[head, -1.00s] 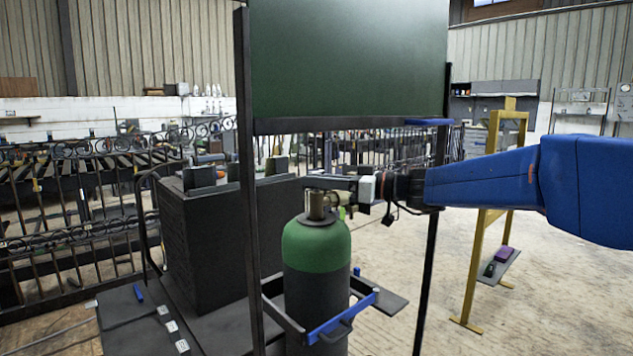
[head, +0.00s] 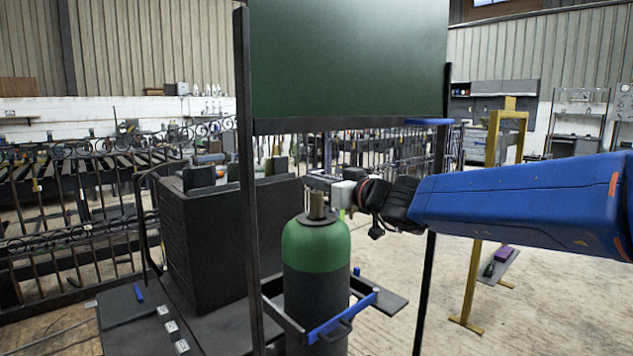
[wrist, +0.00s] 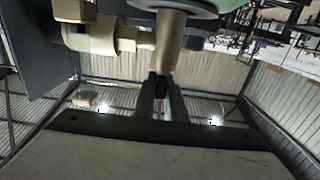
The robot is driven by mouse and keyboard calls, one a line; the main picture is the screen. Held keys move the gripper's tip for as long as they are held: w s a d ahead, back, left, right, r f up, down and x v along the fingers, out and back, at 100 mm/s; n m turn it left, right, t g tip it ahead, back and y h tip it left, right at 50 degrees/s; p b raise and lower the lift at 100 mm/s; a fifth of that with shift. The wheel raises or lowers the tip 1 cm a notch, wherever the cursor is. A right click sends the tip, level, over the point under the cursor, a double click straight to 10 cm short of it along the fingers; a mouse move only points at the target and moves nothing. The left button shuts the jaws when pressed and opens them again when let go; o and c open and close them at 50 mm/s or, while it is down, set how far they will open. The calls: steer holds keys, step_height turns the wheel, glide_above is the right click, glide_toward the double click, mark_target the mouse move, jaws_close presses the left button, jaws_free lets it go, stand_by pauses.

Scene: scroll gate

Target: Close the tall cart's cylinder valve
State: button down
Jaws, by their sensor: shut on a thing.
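The gas cylinder (head: 315,288) stands upright in the cart, with a dark body and a green shoulder. Its brass valve (head: 317,206) rises from the top. In the wrist view, which is upside down, the brass valve stem (wrist: 170,45) comes from the top edge, with a side outlet (wrist: 100,38). My gripper (head: 312,180) is at the valve's top, reaching in from the right. In the wrist view its dark fingers (wrist: 163,98) are shut on the end of the valve; the exact part between them is mostly hidden.
A dark green panel (head: 348,60) hangs above the cylinder between dark posts (head: 248,200). A blue-tipped bracket (head: 343,318) surrounds the cylinder low down. A dark box (head: 210,230) stands behind left. A yellow frame (head: 480,220) stands right, with open floor between.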

stand_by(0.4)
steer(key=c, duration=1.8)
jaws_free()
steer(key=v, duration=1.7)
steer(key=shift+s+d, duration=0.1)
steer(key=shift+s, duration=0.1)
